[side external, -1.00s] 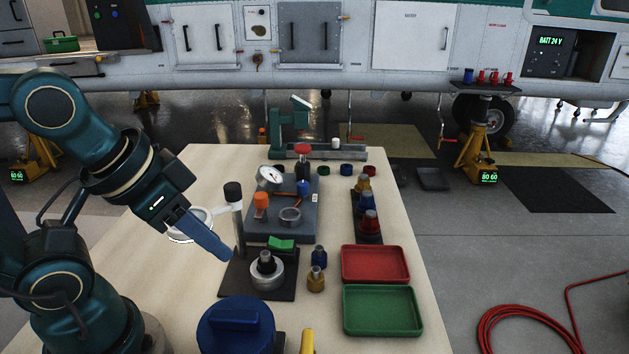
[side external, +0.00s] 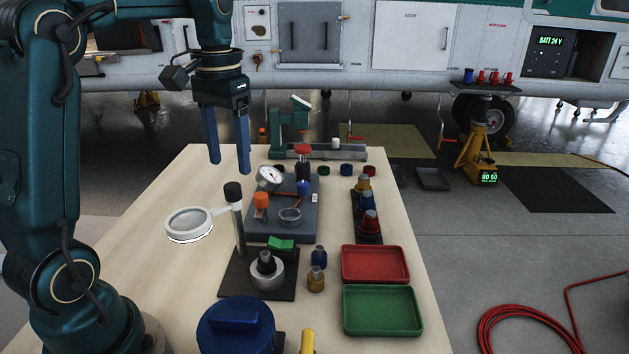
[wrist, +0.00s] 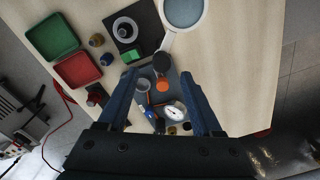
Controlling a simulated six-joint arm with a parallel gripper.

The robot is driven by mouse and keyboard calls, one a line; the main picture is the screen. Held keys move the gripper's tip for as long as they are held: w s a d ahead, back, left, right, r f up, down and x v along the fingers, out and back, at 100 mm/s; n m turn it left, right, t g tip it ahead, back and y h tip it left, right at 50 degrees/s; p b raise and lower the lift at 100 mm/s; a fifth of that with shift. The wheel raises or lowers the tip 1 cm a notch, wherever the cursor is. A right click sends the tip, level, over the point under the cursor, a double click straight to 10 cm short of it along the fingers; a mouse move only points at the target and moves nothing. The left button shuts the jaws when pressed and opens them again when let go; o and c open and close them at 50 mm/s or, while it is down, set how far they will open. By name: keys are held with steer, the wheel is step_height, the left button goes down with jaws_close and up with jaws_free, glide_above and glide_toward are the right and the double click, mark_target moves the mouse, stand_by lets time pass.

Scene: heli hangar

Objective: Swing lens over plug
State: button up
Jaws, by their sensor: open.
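The lens (side external: 189,224) is a round glass in a white ring at the left of the table. A short white arm joins it to a post (side external: 239,228) with a black knob (side external: 232,191). The plug (side external: 266,262) stands upright in a round metal holder on a black base, right of the post; the lens is out to the left, not over it. In the wrist view the lens (wrist: 184,12) is at the top edge and the plug (wrist: 125,30) is to its left. My gripper (side external: 229,168) is open and empty, fingers down, above the table beyond the post.
A grey block (side external: 260,231) with a dial gauge (side external: 269,178) and an orange knob lies behind the plug base. Blue and brass fittings, a red tray (side external: 375,264) and a green tray (side external: 382,310) are at right. The table left of the lens is clear.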

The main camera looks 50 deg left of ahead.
mark_target(231, 185)
steer(key=shift+a+f, duration=0.2)
steer(key=shift+f, duration=2.45)
jaws_close()
